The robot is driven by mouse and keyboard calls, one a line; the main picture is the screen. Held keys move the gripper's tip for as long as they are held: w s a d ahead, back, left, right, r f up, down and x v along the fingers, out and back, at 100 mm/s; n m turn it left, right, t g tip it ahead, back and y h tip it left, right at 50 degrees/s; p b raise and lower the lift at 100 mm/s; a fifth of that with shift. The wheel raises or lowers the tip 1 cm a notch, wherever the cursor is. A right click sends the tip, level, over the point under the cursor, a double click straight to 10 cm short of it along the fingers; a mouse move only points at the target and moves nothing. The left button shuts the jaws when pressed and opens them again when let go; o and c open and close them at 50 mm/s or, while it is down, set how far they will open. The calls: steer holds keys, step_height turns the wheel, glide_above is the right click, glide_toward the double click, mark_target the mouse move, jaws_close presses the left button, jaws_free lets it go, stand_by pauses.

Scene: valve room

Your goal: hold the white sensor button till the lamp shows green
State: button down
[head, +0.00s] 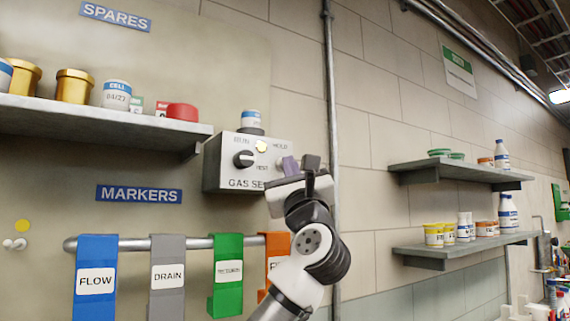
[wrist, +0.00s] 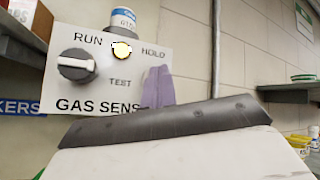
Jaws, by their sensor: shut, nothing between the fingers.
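The gas sensor box (head: 217,167) is a pale grey box on the wall, and its front fills the left of the wrist view (wrist: 138,64). A black knob (head: 244,159) sits at the left of the panel, also in the wrist view (wrist: 76,64). My gripper (head: 299,164) is shut and empty at the panel's right side. Its purplish fingertip (wrist: 158,86) stands just below the HOLD label. Contact cannot be told.
A small blue-and-white container (head: 251,119) stands on the box. A vertical pipe (head: 331,100) runs behind my gripper. A shelf with jars (head: 110,118) is at left, and a rail with coloured tags (head: 193,243) is below. Two shelves (head: 455,172) are at right.

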stand_by(0.7)
steer(key=shift+s+d, duration=0.5)
steer(key=shift+s, duration=0.2)
steer(key=shift+s+d+b, duration=0.45)
steer(key=shift+s+d, duration=0.3)
steer(key=shift+s, duration=0.3)
steer(key=shift+s+d+b, duration=0.4)
steer(key=shift+s+d, duration=0.35)
steer(key=shift+s, duration=0.25)
steer(key=shift+f, duration=0.1)
